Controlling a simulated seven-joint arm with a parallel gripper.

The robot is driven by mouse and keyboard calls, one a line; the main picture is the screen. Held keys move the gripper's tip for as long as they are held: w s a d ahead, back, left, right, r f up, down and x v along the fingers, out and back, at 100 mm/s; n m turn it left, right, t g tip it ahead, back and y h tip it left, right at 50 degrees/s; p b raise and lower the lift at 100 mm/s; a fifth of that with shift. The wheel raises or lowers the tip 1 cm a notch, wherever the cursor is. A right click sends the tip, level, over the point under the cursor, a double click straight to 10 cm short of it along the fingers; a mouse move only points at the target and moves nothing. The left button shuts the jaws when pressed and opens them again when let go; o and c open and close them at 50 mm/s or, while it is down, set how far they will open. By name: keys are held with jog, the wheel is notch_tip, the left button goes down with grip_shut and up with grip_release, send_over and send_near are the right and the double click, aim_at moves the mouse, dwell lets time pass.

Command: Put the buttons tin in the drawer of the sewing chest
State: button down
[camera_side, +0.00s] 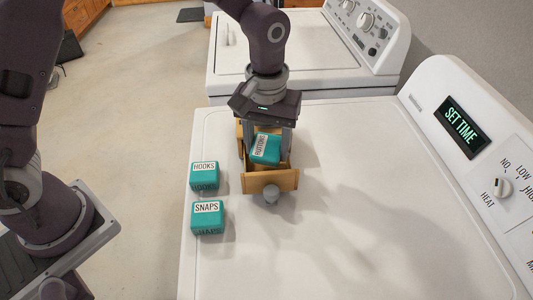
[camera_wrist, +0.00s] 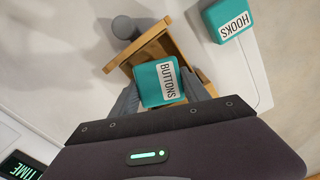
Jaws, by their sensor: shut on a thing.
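The buttons tin (camera_side: 266,149), a teal box with a white label, is held between the fingers of my gripper (camera_side: 268,140). It is tilted in the side view. The sewing chest is a small wooden box, mostly hidden behind my gripper. Its drawer (camera_side: 270,181) is pulled out toward the side camera and has a round grey knob. The tin is over the open drawer; I cannot tell whether it touches the drawer floor. In the wrist view the tin (camera_wrist: 161,84) sits between the fingers (camera_wrist: 165,97), with the drawer front (camera_wrist: 137,44) and knob beyond it.
The hooks tin (camera_side: 204,177) and the snaps tin (camera_side: 208,218) stand on the white machine top (camera_side: 350,215), left of the drawer. The hooks tin (camera_wrist: 228,19) also shows in the wrist view. The top is clear to the right, up to the control panel (camera_side: 478,135).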

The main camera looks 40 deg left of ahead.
aim_at(267, 155)
jog(key=shift+a+f, duration=0.1)
jog(key=shift+f, duration=1.15)
jog(key=shift+f, duration=0.3)
jog(key=c, duration=0.8)
grip_release()
notch_tip(267, 155, up, 13)
jog(key=shift+f, duration=0.1)
